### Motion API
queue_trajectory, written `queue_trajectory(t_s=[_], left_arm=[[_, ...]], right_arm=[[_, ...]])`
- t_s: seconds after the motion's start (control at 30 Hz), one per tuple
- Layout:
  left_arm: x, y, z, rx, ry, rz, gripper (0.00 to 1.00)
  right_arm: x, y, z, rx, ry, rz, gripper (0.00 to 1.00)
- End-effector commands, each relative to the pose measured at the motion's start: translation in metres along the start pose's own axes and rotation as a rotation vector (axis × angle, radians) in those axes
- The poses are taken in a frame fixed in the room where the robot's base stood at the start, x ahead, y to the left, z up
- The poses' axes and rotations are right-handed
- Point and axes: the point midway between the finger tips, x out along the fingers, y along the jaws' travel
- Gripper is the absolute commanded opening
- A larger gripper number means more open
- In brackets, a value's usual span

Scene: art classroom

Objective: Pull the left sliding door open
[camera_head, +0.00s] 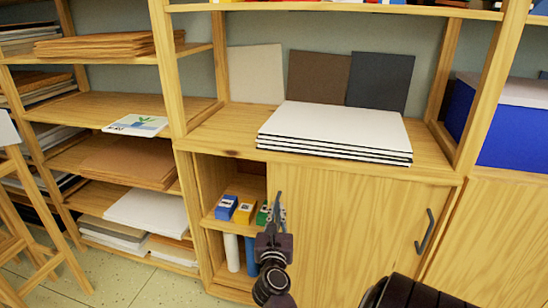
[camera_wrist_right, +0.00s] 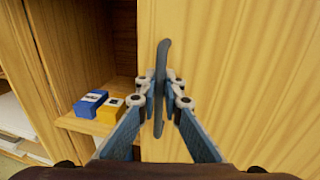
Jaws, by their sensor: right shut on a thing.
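The left sliding door (camera_head: 325,225) is a pale wooden panel in the low cabinet. Its left edge stands away from the cabinet's left side, leaving an open gap with shelves. A dark vertical handle (camera_wrist_right: 160,85) sits near this edge. My right gripper (camera_head: 274,222) is shut on the handle; in the right wrist view its fingers (camera_wrist_right: 159,90) close on it from both sides. The handle's top shows above the fingers. Where this door ends and the right one begins is hard to tell. My left gripper is not in view.
Inside the gap are a blue box (camera_head: 227,207), a yellow box (camera_head: 245,209) and a green one, with white and blue rolls below. Another dark handle (camera_head: 424,232) is further right. White boards (camera_head: 335,130) lie on top. Open shelves and a wooden easel stand left.

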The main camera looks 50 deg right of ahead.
Motion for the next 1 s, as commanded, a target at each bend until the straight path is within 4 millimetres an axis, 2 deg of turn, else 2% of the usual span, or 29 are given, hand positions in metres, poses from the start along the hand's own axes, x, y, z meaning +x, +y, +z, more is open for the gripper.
queue_trajectory(t_s=[0.27,0.3,0.43,0.77,1.0], left_arm=[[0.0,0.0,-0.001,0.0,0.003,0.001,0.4],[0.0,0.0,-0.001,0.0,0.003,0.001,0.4],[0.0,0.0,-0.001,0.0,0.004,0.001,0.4],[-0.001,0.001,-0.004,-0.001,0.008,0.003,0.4],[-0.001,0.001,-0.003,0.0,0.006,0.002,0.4]], right_arm=[[0.0,-0.001,0.0,-0.001,-0.001,-0.001,0.0],[0.0,-0.001,0.0,-0.001,-0.001,-0.002,0.11],[0.0,-0.001,0.0,-0.001,0.0,-0.001,0.25],[0.0,0.0,0.003,-0.001,-0.002,-0.001,0.25],[0.0,0.0,0.031,0.002,-0.006,0.001,0.25]])
